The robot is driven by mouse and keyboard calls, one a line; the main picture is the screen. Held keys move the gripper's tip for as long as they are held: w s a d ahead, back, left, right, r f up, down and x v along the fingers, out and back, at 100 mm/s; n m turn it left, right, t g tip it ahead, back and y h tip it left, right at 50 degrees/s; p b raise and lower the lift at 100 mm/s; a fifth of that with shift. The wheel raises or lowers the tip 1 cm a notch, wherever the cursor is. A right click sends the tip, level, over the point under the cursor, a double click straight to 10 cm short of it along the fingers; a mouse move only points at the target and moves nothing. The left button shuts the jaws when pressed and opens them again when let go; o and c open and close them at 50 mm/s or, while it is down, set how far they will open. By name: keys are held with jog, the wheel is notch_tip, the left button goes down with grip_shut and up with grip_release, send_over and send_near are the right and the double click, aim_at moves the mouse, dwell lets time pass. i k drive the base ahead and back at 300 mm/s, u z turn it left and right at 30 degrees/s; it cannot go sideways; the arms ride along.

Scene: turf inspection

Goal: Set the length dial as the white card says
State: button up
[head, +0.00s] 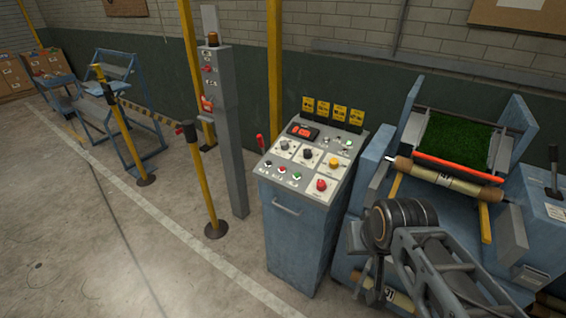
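The control console (300,205) is a blue cabinet with a sloped grey panel, left of my arm. I cannot single out the white card. My gripper (372,287) hangs at lower right, apart from the console and partly hidden by my arm; its finger opening is unclear.
The panel also has a yellow knob (333,162), a red button (321,185) and several yellow tags (324,107). A machine with green turf (455,143) and a paper roll (445,180) stands right. A yellow post (205,190) and grey pillar (228,130) stand left. Floor at lower left is clear.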

aim_at(284, 146)
jog(key=u, duration=1.2)
jog(key=i, duration=1.7)
jog(key=z, duration=0.85)
